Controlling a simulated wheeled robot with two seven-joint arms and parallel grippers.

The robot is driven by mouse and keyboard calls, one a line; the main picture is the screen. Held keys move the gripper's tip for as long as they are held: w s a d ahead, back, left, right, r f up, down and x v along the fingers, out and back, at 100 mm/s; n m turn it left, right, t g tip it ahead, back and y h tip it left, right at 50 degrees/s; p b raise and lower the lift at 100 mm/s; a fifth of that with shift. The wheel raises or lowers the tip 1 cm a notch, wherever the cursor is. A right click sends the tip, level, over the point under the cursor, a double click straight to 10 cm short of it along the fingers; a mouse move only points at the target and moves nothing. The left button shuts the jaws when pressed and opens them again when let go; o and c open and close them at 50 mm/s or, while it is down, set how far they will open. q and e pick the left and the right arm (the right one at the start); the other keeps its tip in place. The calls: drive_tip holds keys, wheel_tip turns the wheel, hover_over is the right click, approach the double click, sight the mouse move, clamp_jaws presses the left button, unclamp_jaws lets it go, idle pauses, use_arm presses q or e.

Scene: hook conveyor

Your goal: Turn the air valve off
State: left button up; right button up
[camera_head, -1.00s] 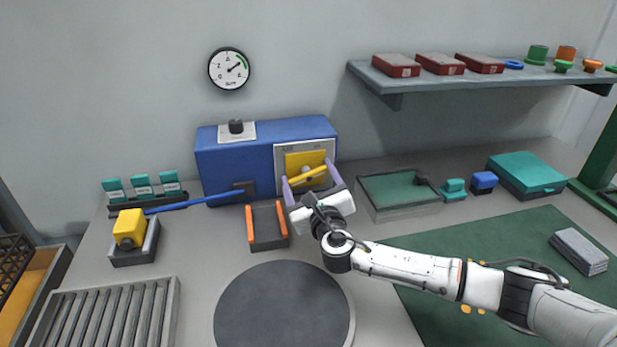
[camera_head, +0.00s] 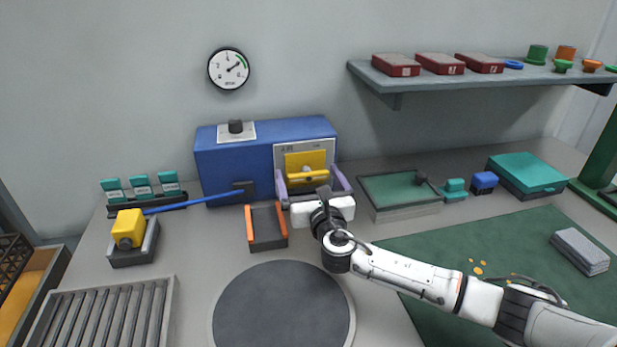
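The air valve is a yellow handle (camera_head: 308,175) on a yellow plate (camera_head: 305,159), on the front of a blue box (camera_head: 235,165). The handle lies close to level. My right gripper (camera_head: 309,183) is in front of the valve. Its two purple fingers are wide apart, one on each side of the handle, and I see a gap between them and the handle ends. I cannot tell whether either finger touches the box. My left gripper is not in view.
A tray with orange sides (camera_head: 267,226) stands just left of my gripper, and a green-floored glass bin (camera_head: 399,194) on the right. A round dark plate (camera_head: 283,308) lies in front.

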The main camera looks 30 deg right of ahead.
drive_tip(key=v, duration=1)
drive_tip(key=shift+s, duration=0.1)
idle(0.4)
